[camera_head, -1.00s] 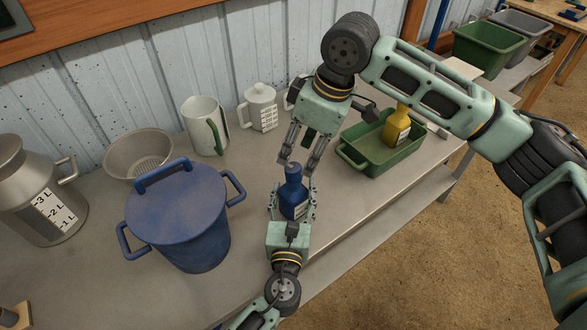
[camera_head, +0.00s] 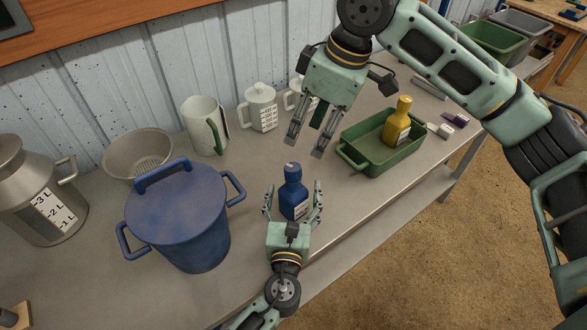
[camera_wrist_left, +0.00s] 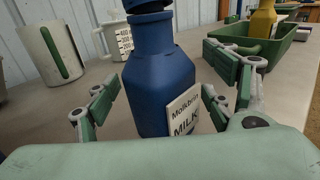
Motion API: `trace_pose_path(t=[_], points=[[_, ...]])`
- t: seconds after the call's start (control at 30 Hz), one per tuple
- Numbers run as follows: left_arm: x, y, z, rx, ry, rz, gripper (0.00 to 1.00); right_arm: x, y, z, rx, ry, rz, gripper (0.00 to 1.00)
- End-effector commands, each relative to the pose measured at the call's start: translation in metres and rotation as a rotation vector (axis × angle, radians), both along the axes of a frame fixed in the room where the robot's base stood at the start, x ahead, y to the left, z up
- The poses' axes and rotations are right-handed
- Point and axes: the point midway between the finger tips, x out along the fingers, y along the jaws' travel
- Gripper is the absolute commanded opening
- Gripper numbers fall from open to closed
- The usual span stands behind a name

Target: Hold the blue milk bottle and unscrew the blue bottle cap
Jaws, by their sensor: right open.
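The blue milk bottle (camera_head: 294,199) stands upright on the workbench. Its white label reads MILK in the left wrist view (camera_wrist_left: 150,85). The blue cap (camera_head: 292,169) appears to sit on the bottle's neck; the left wrist view cuts off its top. My left gripper (camera_head: 293,190) is open, with one finger on each side of the bottle and visible gaps between the fingers and the bottle. My right gripper (camera_head: 305,145) is open and empty, above and behind the bottle, with its fingers pointing down and clear of the cap.
A large blue lidded pot (camera_head: 180,225) stands left of the bottle. A green tray (camera_head: 368,160) holding a yellow bottle (camera_head: 397,122) is to the right. A pitcher (camera_head: 203,125), a lidded white jug (camera_head: 260,108) and a colander (camera_head: 137,155) line the back.

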Motion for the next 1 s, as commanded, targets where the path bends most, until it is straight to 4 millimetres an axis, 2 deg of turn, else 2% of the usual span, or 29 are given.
trace_pose_path(t=[0.27, 0.37, 0.47, 0.8, 1.0], points=[[0.000, 0.000, 0.001, -0.001, -0.002, 0.000, 0.77, 0.000, 0.000, 0.000, 0.000, 0.000, 0.000, 0.44], [-0.007, 0.000, 0.001, -0.002, -0.001, 0.000, 0.77, 0.000, 0.000, 0.000, 0.000, 0.000, 0.000, 0.44], [-0.021, 0.001, 0.000, -0.003, 0.001, -0.001, 0.77, 0.000, 0.000, 0.000, 0.000, 0.000, 0.000, 0.44], [-0.092, 0.008, 0.000, -0.001, 0.001, -0.001, 0.77, 0.000, 0.000, 0.000, 0.000, 0.000, 0.000, 0.44], [-0.115, 0.010, 0.000, 0.000, 0.000, 0.000, 0.77, 0.000, 0.000, 0.000, 0.000, 0.000, 0.000, 0.44]])
